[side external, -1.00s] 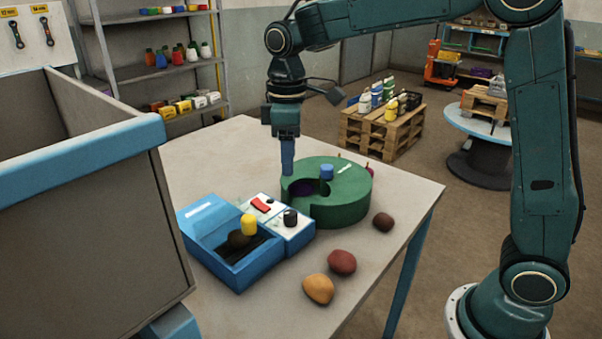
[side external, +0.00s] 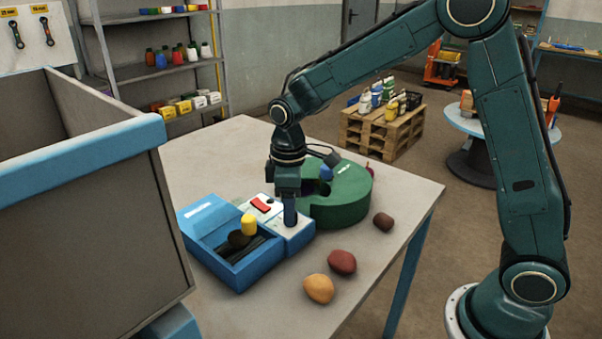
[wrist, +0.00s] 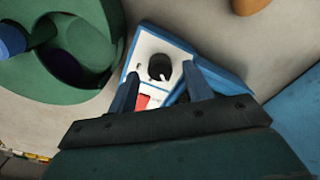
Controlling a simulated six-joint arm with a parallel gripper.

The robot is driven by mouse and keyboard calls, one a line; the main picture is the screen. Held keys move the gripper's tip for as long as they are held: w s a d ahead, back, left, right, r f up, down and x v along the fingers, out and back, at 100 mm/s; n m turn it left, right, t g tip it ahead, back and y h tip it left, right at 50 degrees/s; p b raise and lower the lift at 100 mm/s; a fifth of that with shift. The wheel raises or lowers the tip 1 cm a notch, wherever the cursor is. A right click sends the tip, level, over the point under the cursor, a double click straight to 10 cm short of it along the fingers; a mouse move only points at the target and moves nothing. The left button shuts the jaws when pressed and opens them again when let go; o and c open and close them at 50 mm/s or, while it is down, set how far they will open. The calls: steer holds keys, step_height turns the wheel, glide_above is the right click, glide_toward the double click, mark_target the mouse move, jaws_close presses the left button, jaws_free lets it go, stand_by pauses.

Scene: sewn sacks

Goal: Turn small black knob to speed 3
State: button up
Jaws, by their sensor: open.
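The small black knob (wrist: 158,67) sits on the white top panel (wrist: 147,45) of a blue control box, with a white mark on its lower right edge. I cannot read a speed number. My gripper (wrist: 161,69) is open, with one finger on either side of the knob in the wrist view. In the side view my gripper (side external: 289,221) points straight down over the panel and hides the knob. I cannot tell whether the fingers touch it. A red switch (wrist: 142,101) is on the same panel, also visible in the side view (side external: 261,204).
A green round housing (side external: 343,203) with a blue knob (side external: 326,173) stands right behind the panel. A blue open tray (side external: 240,278) with a yellow knob (side external: 249,224) adjoins it at left. Red (side external: 342,262), orange (side external: 319,289) and brown (side external: 383,221) lumps lie on the table.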

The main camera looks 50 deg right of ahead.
steer(key=shift+f, duration=0.9)
steer(key=c, duration=1)
steer(key=shift+o, duration=0.2)
